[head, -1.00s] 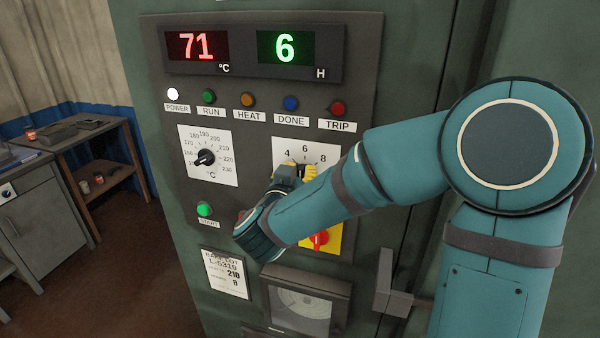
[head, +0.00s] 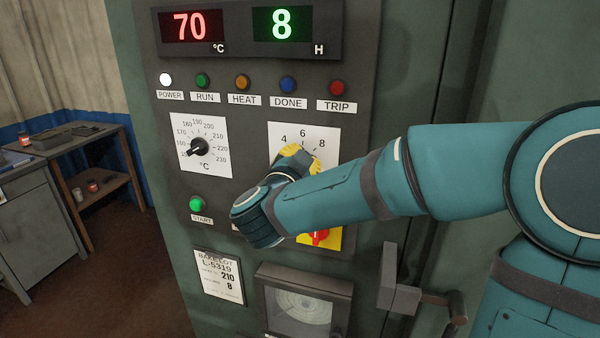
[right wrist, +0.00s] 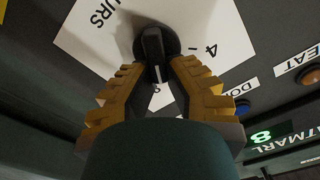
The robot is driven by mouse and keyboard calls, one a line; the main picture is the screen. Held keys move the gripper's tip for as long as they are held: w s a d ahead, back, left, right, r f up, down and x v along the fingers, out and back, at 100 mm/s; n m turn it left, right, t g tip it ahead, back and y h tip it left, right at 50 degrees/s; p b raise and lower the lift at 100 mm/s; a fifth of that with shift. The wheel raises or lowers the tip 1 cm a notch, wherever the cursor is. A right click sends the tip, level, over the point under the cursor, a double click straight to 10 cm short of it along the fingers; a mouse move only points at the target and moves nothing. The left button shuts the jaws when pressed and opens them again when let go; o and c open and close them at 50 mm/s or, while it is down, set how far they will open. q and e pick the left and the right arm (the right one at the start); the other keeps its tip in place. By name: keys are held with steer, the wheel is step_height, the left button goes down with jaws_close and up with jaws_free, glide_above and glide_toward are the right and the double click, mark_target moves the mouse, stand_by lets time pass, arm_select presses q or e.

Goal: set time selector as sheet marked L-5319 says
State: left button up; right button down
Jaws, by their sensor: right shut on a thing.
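The time selector is a black knob (right wrist: 153,45) on a white dial plate (head: 323,142) marked 4, 6 and 8. My right gripper (head: 299,159) covers the knob in the head view. In the right wrist view its yellow fingers (right wrist: 155,78) are shut on the knob, one on each side, and the knob's white line points between the fingertips. The green hours display (head: 282,26) reads 8. The sheet marked L-5319 (head: 219,277) is on the panel at lower left and shows 210 and 8. My left gripper is not in view.
The temperature knob (head: 198,147) is left of the time dial, under a red display (head: 190,27) reading 70. A green start button (head: 197,204) and a red switch (head: 319,237) on yellow sit below. A door handle (head: 402,280) juts out at lower right.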

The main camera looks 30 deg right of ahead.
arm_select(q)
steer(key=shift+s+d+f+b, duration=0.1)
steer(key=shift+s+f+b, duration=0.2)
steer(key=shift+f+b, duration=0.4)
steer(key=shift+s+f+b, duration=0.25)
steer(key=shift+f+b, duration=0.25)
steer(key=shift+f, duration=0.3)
arm_select(e)
steer(key=shift+s+d+f+m, duration=0.1)
steer(key=shift+f+m, duration=0.05)
steer(key=shift+m, duration=1.15)
steer(key=c, duration=1)
jaws_free()
steer(key=shift+o, duration=0.2)
steer(key=v, duration=1.2)
